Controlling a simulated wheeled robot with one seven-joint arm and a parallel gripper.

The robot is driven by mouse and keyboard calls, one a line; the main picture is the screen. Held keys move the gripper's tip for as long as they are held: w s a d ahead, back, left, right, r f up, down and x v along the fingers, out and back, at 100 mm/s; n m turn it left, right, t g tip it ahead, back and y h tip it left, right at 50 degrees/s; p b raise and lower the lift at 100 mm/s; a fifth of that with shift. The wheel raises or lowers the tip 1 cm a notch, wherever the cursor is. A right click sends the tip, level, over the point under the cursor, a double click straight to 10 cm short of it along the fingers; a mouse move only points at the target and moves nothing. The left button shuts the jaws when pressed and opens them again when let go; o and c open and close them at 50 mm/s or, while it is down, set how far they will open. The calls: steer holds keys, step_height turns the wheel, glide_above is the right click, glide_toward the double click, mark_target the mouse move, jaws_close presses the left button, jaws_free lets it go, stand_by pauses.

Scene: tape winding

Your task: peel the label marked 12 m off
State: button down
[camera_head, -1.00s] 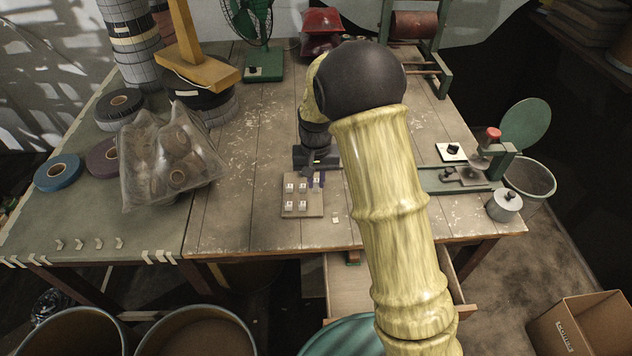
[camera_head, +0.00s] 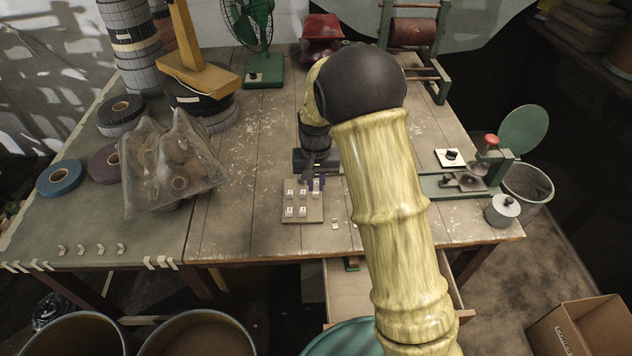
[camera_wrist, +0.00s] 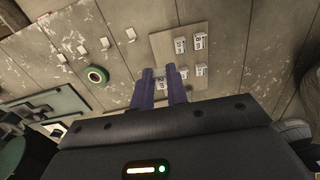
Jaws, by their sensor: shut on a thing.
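My gripper (camera_head: 317,182) points down at the back right corner of a small beige board (camera_head: 296,202), which lies on the table. Its purple fingers (camera_wrist: 163,72) are shut on a small white label (camera_head: 316,187) at that corner. I cannot read this label's marking, and cannot tell whether it is clear of the board. Several other white labels sit on the board, including a back left one (camera_head: 290,193) and a front left one (camera_head: 290,211). In the wrist view, labels (camera_wrist: 180,45) show dark print too small to read surely.
A loose white piece (camera_head: 335,224) lies right of the board. A clear bag of rolls (camera_head: 170,170) stands left, and a green press (camera_head: 470,182) and metal pot (camera_head: 502,210) right. A green-rimmed tape roll (camera_wrist: 97,75) shows in the wrist view. An open drawer (camera_head: 345,295) juts out below the table.

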steer(key=shift+r+p, duration=0.9)
steer(key=shift+r, duration=0.2)
steer(key=shift+w, duration=0.1)
